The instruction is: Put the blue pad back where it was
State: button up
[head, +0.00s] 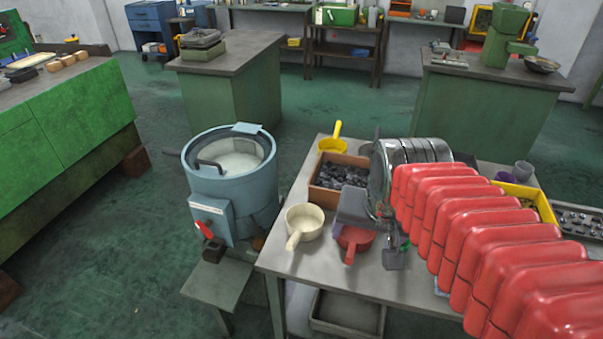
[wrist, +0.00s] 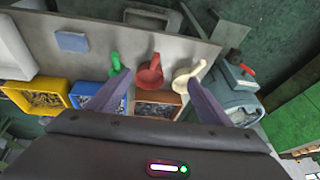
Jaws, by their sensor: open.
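The blue pad (wrist: 72,41) is a flat light-blue square lying on the grey table (wrist: 185,45), at upper left in the wrist view. In the head view my arm covers most of that area; only a small bluish sliver shows beside it. My gripper (wrist: 160,75) is open, with its two purple-grey fingers spread and nothing held between them. It is above the table, over the scoops and bins, to the right of the pad in the wrist view and apart from it. In the head view the gripper (head: 374,230) hangs over the table near the red scoop.
A red scoop (wrist: 150,75), a cream scoop (wrist: 187,78) and a green scoop (wrist: 115,65) lie near the gripper. A yellow bin (wrist: 38,95), a blue bin (wrist: 93,95) and a brown bin (head: 318,193) stand on the table. A blue drum machine (head: 235,185) stands beside it.

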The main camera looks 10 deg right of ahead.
jog(key=s+a+r+n+t, duration=0.1)
jog(key=s+a+n, duration=0.3)
jog(key=a+n, duration=0.1)
jog(key=shift+a+y, duration=0.4)
jog(key=shift+a, duration=0.25)
dwell(0.7)
